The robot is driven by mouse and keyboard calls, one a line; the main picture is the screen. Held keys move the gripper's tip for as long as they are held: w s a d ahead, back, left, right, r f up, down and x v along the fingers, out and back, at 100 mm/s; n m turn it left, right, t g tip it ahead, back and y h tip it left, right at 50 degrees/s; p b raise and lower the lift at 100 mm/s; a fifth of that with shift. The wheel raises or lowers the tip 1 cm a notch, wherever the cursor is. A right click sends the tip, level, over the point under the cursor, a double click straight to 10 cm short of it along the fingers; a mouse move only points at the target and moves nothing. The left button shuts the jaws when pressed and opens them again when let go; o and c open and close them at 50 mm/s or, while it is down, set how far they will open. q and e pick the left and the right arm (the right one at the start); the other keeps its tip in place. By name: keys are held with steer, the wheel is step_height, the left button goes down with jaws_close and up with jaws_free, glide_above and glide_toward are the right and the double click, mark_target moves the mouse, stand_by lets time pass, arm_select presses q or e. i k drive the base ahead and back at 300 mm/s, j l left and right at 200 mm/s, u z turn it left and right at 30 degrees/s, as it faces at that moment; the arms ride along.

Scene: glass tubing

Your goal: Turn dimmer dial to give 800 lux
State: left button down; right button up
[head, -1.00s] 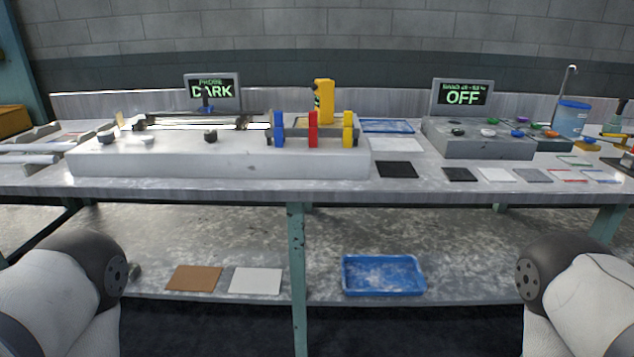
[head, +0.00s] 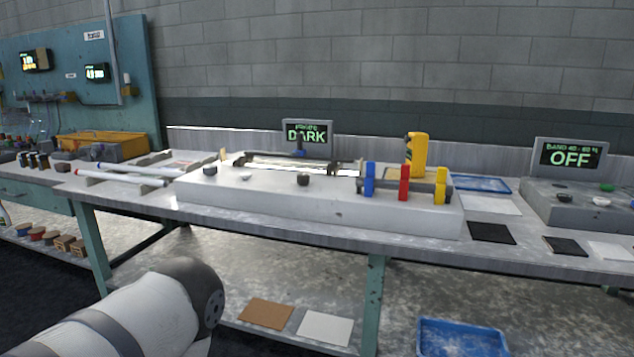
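A long white-topped bench unit (head: 330,212) stands on the metal table. On its top are a dark round knob (head: 303,179), another dark knob (head: 210,170) and a pale low knob (head: 246,176). I cannot tell from markings which one is the dimmer dial. A long tube fixture (head: 292,165) lies along the back of the unit. Behind it a small display (head: 306,133) reads DARK under a smaller line, with no lux number. Neither gripper shows; only a link of my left arm is at the lower left.
Blue, red (head: 404,183) and yellow upright blocks stand at the unit's right end, with a yellow device (head: 416,155) behind. A second display (head: 570,156) reads OFF above a grey knob box. White tubes (head: 120,176) lie left. A blue tray (head: 462,339) is on the lower shelf.

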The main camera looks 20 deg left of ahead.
mark_target(302, 180)
steer(key=i+j+z, duration=0.25)
steer(key=j, duration=0.4)
steer(key=i+j+z, duration=0.3)
steer(key=j, duration=0.4)
steer(key=i, duration=0.1)
